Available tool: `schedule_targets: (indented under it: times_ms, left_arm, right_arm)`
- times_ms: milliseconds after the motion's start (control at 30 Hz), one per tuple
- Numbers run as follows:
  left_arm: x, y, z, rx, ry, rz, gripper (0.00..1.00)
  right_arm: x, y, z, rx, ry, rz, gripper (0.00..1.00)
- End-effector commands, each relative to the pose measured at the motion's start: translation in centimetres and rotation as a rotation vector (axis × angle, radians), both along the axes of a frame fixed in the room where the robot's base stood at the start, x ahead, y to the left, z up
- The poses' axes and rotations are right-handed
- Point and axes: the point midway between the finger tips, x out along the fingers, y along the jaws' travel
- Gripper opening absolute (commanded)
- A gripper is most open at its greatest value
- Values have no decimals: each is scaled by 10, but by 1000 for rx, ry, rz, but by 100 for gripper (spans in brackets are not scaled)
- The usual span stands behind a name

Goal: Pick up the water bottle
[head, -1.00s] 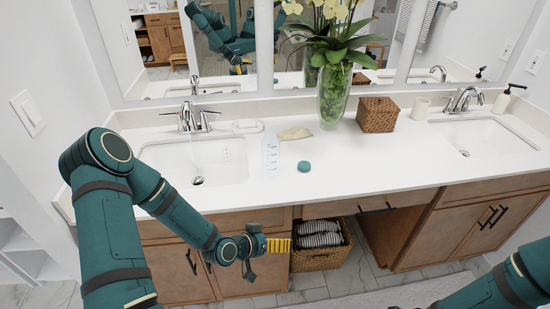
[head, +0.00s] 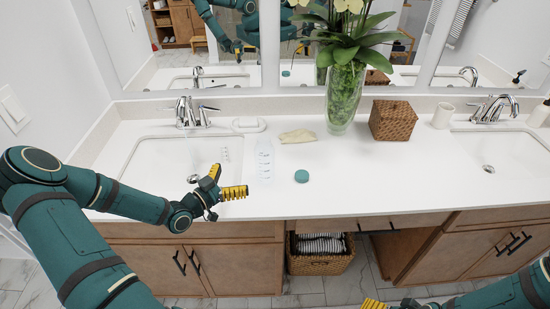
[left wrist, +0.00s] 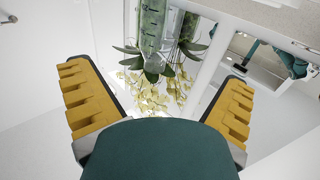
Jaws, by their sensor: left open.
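The clear, pale water bottle (head: 265,161) stands upright on the white counter, just right of the left sink, in the head view. My left gripper (head: 229,180) is open and empty, left of the bottle and apart from it, over the sink's front right part.
A round teal lid or disc (head: 301,176) lies right of the bottle. A folded beige cloth (head: 298,136) and white soap dish (head: 249,125) lie behind. A glass vase (head: 344,98) with orchids and a wicker box (head: 392,120) stand farther right. The counter's front middle is clear.

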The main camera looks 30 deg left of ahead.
Motion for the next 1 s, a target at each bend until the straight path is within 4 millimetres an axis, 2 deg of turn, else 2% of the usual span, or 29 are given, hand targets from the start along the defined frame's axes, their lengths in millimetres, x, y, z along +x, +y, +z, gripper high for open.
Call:
schedule_targets:
  times_ms: [167,400,733,1000]
  left_arm:
    - [21,-6,0,0,-3,-2,100]
    - [63,-17,0,-1,-2,-1,100]
    - [88,-23,-1,0,0,-1,100]
    - [125,-32,-1,-1,0,-1,100]
  right_arm:
    - [0,0,0,0,1,0,78]
    - [0,0,1,0,1,0,78]
    - [0,0,1,0,1,0,78]
    - [0,0,2,0,1,0,78]
